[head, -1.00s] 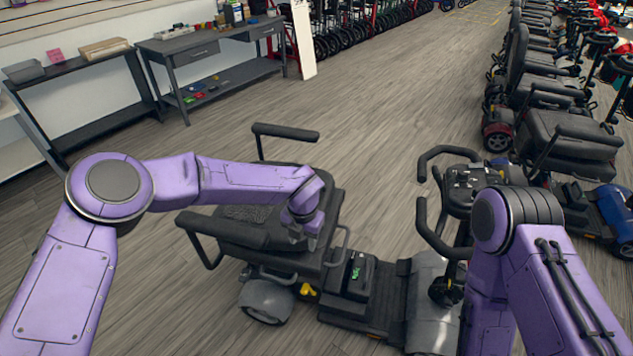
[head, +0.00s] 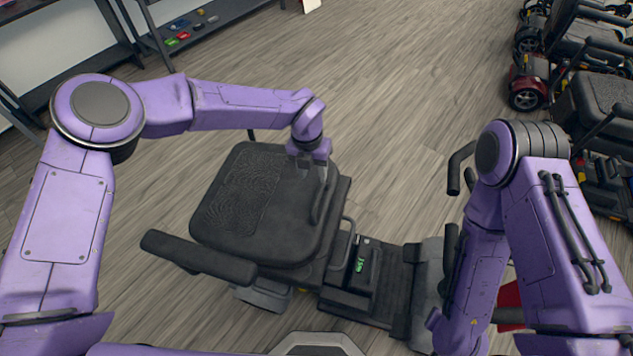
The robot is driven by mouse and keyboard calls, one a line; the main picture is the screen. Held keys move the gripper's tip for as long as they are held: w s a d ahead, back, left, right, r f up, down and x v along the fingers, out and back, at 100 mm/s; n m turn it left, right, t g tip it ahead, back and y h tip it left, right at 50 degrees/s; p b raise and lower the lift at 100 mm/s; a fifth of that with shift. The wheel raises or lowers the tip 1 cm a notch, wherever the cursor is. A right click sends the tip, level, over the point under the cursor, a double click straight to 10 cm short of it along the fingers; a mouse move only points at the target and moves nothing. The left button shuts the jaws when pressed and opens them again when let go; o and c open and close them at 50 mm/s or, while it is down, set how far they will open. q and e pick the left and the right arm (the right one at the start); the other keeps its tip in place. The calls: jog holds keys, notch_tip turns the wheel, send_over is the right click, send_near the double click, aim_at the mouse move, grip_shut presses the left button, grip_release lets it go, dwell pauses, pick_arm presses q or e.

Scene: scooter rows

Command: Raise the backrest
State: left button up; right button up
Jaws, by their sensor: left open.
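The backrest (head: 240,190) of the mobility scooter in front of me is a dark padded panel with a patterned patch. It appears to lie folded flat over the seat. My left gripper (head: 313,168) points down at the panel's upper right edge and is open. Its fingertips are small and dark against the panel, so I cannot tell whether they touch it. My right arm reaches down over the scooter's front, and its gripper does not show.
A padded armrest (head: 197,257) sticks out on the near side of the seat. The scooter's footboard (head: 395,285) lies to the right, below the handlebar (head: 460,165). More scooters stand in a row at right. A shelf unit (head: 185,35) stands at upper left. Floor beyond the seat is clear.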

aim_at(317, 197)
pick_arm(q)
jog(key=shift+t, duration=0.3)
jog(key=s+f+b, duration=0.1)
jog(key=f, duration=0.1)
jog(key=s+f+b, duration=0.1)
jog(key=f+b, duration=0.1)
jog(key=s+f+b, duration=0.1)
jog(key=f+b, duration=0.1)
jog(key=shift+d+f, duration=0.2)
jog(key=shift+d, duration=0.1)
jog(key=f, duration=0.1)
jog(key=w+f+b, duration=0.1)
jog(key=f, duration=0.1)
jog(key=shift+w+d+f, duration=0.1)
jog(key=shift+w+d, duration=0.05)
jog(key=shift+w, duration=0.1)
jog(key=shift+w+f, duration=0.1)
jog(key=shift+w, duration=0.05)
jog(key=shift+s+r, duration=0.35)
jog(key=shift+r, duration=0.05)
jog(key=shift+c, duration=0.2)
jog(key=shift+s, duration=0.1)
jog(key=c, duration=0.5)
grip_shut()
pick_arm(e)
notch_tip(317, 197, down, 7)
jog(key=s, duration=0.2)
jog(key=shift+r, duration=0.2)
